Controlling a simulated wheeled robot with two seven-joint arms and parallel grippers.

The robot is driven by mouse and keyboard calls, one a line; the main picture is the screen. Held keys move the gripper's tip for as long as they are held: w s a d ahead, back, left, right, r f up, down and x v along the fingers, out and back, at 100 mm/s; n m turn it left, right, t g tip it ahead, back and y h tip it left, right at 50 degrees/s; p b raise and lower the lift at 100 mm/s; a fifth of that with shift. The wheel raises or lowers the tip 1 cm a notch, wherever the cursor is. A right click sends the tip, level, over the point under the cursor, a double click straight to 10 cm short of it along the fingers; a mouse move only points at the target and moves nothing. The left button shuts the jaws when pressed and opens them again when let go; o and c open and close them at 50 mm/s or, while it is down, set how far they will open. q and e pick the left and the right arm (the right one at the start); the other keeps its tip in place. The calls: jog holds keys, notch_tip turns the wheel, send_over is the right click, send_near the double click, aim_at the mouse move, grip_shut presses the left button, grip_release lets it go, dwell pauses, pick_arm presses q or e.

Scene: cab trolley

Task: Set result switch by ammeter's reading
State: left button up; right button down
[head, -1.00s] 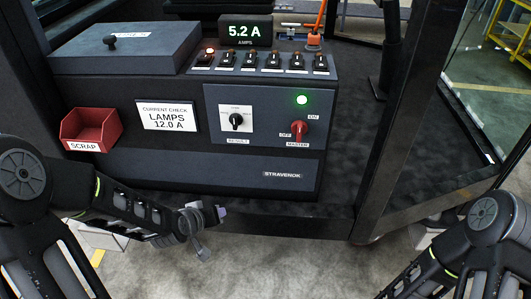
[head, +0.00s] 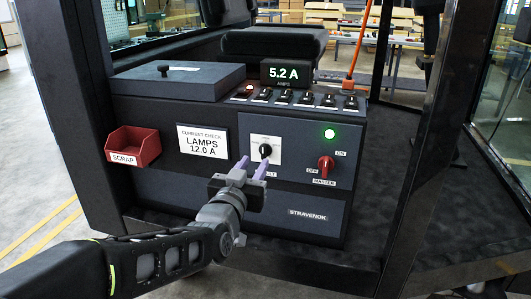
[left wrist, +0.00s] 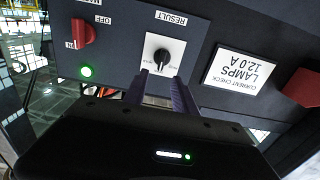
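The current check card (head: 203,142) reads LAMPS 12.0 A. The result switch is a black knob (head: 265,149) on a white plate (head: 273,142); it also shows in the left wrist view, its knob (left wrist: 161,57) upside down above my fingers. Its small end labels are too small to read. My left gripper (head: 252,168) is open, its two purple fingers apart just in front of the plate's lower part. In the left wrist view the fingertips (left wrist: 159,77) lie just short of the knob, with nothing between them. My right gripper is out of view.
The red master switch (head: 326,163) stands right of the result switch, under a lit green lamp (head: 329,133). Several small toggle switches (head: 285,97) line the top, one with a lit orange lamp. A red scrap bin (head: 133,147) is at the left. A dark pillar (head: 410,150) stands right.

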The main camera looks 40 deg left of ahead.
aim_at(263, 150)
pick_arm(q)
jog(key=x, duration=0.7)
jog(key=shift+w+a+f+p, duration=0.1)
jog(key=shift+w+a+p, duration=0.05)
jog(key=shift+w+p, duration=0.15)
grip_shut()
dwell(0.4)
